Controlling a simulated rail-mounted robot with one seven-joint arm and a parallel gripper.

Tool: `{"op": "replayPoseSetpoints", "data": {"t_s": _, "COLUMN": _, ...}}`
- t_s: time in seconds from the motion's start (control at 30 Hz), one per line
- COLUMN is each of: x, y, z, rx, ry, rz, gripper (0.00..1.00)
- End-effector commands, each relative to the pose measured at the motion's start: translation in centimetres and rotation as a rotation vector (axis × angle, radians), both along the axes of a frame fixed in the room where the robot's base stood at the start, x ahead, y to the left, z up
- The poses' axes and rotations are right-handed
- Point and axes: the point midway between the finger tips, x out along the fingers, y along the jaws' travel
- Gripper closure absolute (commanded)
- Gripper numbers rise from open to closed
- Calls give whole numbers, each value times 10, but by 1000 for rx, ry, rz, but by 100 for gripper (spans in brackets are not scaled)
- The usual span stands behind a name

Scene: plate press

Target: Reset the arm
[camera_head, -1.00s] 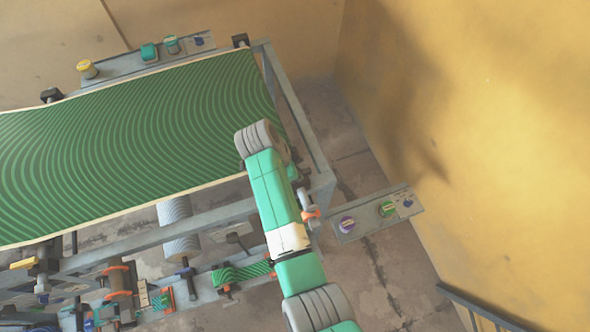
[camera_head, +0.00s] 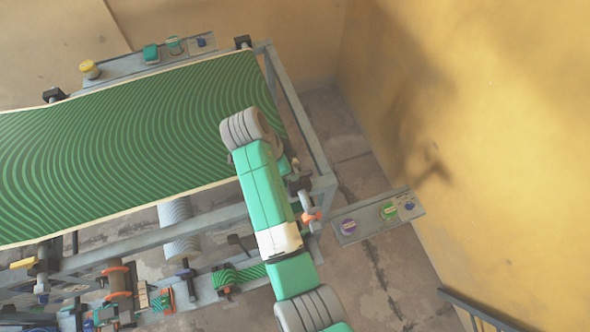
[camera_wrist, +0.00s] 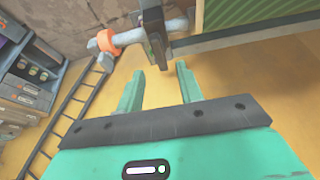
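My gripper (camera_wrist: 160,82) shows in the wrist view with its two green fingers apart and nothing between them. In the head view my green arm reaches up over the right end of the press, and its gripper cannot be made out behind the arm links. A grey fitting with an orange collar (camera_wrist: 106,42) is ahead of the fingers in the wrist view, apart from them. An orange-ended lever (camera_head: 311,216) is beside my arm in the head view.
A green striped sheet (camera_head: 100,140) covers the grey press frame (camera_head: 295,105). A panel with knobs (camera_head: 378,216) juts out to the right. A yellow wall (camera_head: 500,130) stands at the right. Shelves (camera_wrist: 28,75) and a dark railing (camera_wrist: 75,105) show in the wrist view.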

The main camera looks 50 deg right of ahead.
Motion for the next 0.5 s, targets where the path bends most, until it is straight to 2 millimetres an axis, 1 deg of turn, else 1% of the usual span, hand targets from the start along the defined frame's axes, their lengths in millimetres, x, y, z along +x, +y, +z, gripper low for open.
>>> {"op": "replayPoseSetpoints", "data": {"t_s": 0.1, "x": 3, "y": 6, "z": 14, "rx": -1, "ry": 0, "rz": 0, "gripper": 64}}
{"op": "replayPoseSetpoints", "data": {"t_s": 0.2, "x": 4, "y": 8, "z": 20, "rx": -1, "ry": 0, "rz": 0, "gripper": 64}}
{"op": "replayPoseSetpoints", "data": {"t_s": 0.5, "x": 4, "y": 8, "z": 22, "rx": 0, "ry": 1, "rz": 0, "gripper": 64}}
